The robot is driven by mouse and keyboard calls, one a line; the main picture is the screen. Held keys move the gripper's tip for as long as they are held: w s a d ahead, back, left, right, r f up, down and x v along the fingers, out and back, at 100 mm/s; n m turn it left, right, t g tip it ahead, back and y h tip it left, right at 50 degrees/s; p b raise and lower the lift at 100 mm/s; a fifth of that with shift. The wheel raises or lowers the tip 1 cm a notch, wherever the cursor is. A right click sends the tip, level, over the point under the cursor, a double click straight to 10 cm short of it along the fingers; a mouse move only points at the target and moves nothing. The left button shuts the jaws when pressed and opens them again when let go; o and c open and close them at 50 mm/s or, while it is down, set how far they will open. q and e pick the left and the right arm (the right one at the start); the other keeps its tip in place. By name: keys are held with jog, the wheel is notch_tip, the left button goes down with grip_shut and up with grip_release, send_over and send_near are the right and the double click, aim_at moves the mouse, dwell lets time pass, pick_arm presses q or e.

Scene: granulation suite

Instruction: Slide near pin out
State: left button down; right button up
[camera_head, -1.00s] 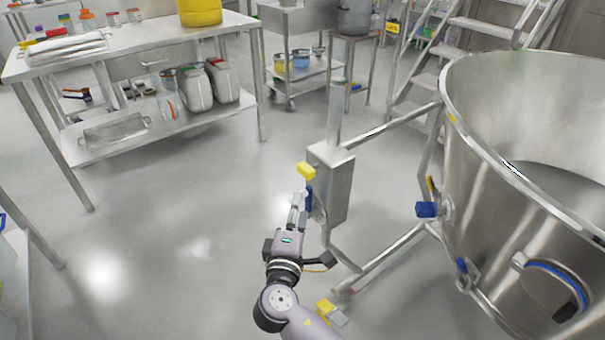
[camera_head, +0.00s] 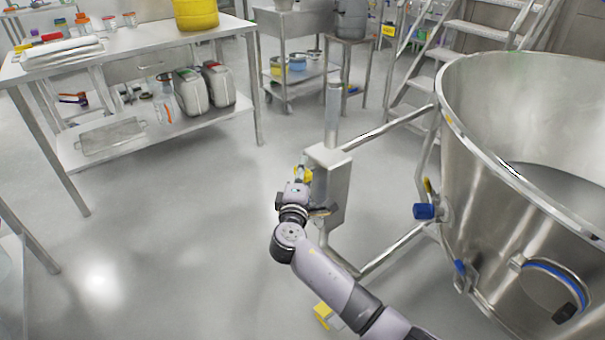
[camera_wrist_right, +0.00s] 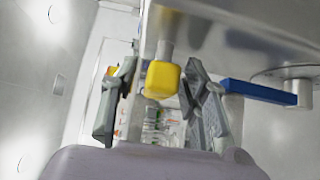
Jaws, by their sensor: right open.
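A yellow knob on a short metal pin (camera_wrist_right: 163,79) sticks out from the steel post box in the right wrist view. My right gripper (camera_wrist_right: 160,92) is open, with one finger on each side of the knob. I see gaps beside the knob, so it does not look gripped. The right gripper (camera_head: 302,172) hides part of the box (camera_head: 333,180) in the head view. My left gripper is out of view.
A blue lever (camera_wrist_right: 262,92) lies close to the right finger in the wrist view. A large steel bowl (camera_head: 515,190) with blue clamps stands right, joined to the post by bars. A yellow pedal-like block (camera_head: 322,312) is low by my arm. Open floor lies left.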

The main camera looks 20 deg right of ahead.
jog(key=shift+c, duration=0.4)
grip_shut()
